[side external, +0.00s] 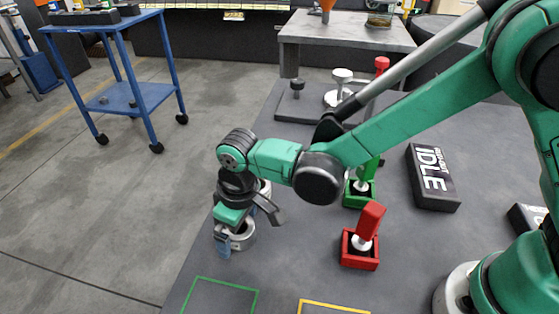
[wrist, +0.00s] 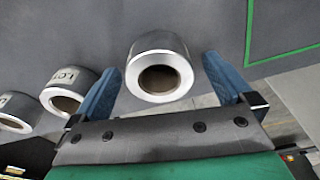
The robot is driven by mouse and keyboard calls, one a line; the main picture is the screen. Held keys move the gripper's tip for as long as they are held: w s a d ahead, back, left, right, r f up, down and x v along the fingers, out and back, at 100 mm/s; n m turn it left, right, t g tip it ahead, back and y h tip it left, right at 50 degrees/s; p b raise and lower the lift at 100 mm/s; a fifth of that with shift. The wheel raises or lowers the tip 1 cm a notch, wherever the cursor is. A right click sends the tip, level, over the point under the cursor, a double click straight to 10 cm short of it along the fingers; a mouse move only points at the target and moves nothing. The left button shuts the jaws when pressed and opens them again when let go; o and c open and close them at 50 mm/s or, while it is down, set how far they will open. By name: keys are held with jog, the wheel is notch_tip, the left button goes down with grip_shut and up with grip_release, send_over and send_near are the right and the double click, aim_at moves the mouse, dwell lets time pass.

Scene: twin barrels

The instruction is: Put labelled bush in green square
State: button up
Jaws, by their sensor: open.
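Silver ring-shaped bushes stand on the dark table. In the wrist view one bush (wrist: 158,48) lies between the blue fingers of my gripper (wrist: 161,64), with gaps on both sides; I see no label on its visible side. To its left are a bush with dark lettering (wrist: 66,80) and another marked bush (wrist: 14,108), partly cut off. In the side view my open gripper (side external: 230,238) is low beside a bush (side external: 244,238); another bush (side external: 265,187) is partly hidden behind the wrist. The green square outline (side external: 228,284) is at the table's front, empty where visible.
A yellow outline (side external: 335,304) lies right of the green one. A red holder (side external: 360,252) and a green holder (side external: 351,200) with handles stand right of my gripper. A black IDLE block (side external: 432,178) lies farther right. The table's left edge is near my gripper.

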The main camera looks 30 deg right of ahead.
jog(key=shift+f, duration=0.1)
grip_shut()
dwell(0.3)
jog(key=shift+r, duration=0.6)
notch_tip(320, 180, up, 19)
jog(key=n, duration=0.4)
send_over(214, 313)
notch_tip(214, 313, down, 16)
jog(key=shift+s+d+r, duration=0.1)
jog(key=shift+r, duration=0.1)
jog(key=shift+f, duration=2.15)
